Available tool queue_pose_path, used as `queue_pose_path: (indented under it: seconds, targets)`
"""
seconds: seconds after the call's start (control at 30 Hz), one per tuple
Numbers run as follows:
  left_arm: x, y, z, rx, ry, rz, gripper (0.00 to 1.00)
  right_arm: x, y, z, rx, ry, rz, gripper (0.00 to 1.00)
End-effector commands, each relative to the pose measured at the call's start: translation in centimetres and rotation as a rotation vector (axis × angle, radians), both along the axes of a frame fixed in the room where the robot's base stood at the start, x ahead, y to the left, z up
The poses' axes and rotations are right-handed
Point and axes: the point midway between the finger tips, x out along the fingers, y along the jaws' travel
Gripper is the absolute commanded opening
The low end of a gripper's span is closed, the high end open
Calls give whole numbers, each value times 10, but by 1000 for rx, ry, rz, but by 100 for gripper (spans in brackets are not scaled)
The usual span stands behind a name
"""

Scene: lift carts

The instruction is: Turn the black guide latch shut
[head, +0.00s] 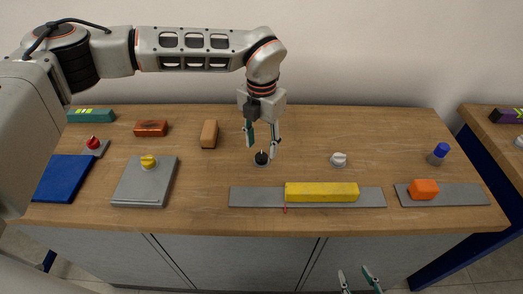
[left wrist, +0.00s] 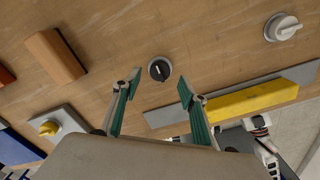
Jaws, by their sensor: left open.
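The black guide latch (head: 261,158) is a small round black knob with a light mark on its top, set on the wooden worktop. In the left wrist view the black latch (left wrist: 160,69) lies ahead, between the lines of my two fingers. My left gripper (head: 262,154) is open and points down over the latch, with a finger to either side of it in the picture. In the left wrist view the left gripper (left wrist: 158,84) is empty; whether it touches the latch cannot be told. My right gripper (head: 356,272) is open and empty, low in front of the cabinet.
A white knob (head: 339,159) stands right of the latch. A yellow block (head: 321,192) lies on a grey rail (head: 258,197) in front. A brown block (head: 209,134) sits to the left. A grey plate (head: 146,190) has a yellow knob. Bare wood surrounds the latch.

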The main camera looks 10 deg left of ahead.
Motion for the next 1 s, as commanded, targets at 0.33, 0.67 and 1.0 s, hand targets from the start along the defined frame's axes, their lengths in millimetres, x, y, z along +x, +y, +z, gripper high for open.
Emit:
queue_pose_path:
  seconds: [0.33,0.67,1.0]
  targets:
    - [1,1,66,0,-2,3,42,0,1,1,1,-2,0,40]
    - [0,1,82,0,1,2,42,1,1,1,2,-1,-1,40]
    - [0,0,81,0,1,2,42,1,1,1,3,-2,-1,40]
